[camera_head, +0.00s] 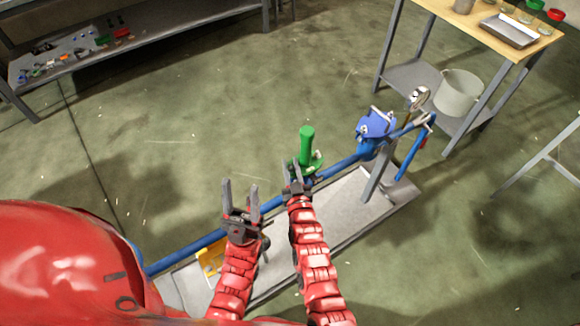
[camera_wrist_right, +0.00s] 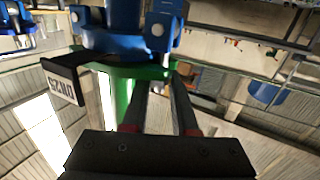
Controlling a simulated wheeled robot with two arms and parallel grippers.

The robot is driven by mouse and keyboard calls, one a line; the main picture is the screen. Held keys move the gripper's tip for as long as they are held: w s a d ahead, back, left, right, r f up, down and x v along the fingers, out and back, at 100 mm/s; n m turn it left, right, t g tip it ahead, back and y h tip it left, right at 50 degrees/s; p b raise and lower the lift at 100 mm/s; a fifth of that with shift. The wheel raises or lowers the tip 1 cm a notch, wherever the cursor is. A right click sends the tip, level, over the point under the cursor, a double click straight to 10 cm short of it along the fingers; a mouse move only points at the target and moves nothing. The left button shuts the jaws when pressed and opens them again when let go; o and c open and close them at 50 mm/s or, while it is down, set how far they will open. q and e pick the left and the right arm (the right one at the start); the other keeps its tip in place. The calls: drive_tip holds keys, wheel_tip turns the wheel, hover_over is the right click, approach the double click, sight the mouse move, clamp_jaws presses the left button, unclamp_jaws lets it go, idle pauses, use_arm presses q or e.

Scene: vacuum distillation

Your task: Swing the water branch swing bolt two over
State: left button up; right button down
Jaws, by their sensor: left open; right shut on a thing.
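The green branch fitting (camera_head: 306,143) stands up from the blue pipe (camera_head: 338,168) in the head view. In the right wrist view its green flange (camera_wrist_right: 150,72) lies below blue parts (camera_wrist_right: 112,38). My right gripper (camera_head: 296,178) is at the near side of the fitting, at flange height. Its fingers (camera_wrist_right: 163,84) reach up to the flange and are shut on a small part there, apparently a swing bolt, which the fingers mostly hide. My left gripper (camera_head: 240,190) is open and empty, left of the right gripper, with its fingers pointing up near the pipe.
A blue valve body (camera_head: 376,128) and a gauge (camera_head: 418,97) sit along the pipe to the right. A grey tray (camera_head: 340,212) lies below. A bucket (camera_head: 458,95) stands on the right table's lower shelf.

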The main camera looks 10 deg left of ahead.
drive_tip(key=shift+d+m, duration=0.1)
drive_tip(key=shift+m, duration=0.2)
drive_tip(key=c, duration=0.9)
unclamp_jaws()
drive_tip(key=shift+w, duration=0.1)
drive_tip(key=shift+c, duration=0.2)
drive_tip(key=shift+s+a+n+p, duration=0.25)
drive_tip(key=shift+n+p, duration=0.1)
drive_tip(key=shift+n, duration=0.25)
drive_tip(key=b+v, duration=0.3)
drive_tip(key=v, duration=1.4)
drive_tip(key=shift+s+f, duration=0.2)
drive_tip(key=shift+s, duration=0.05)
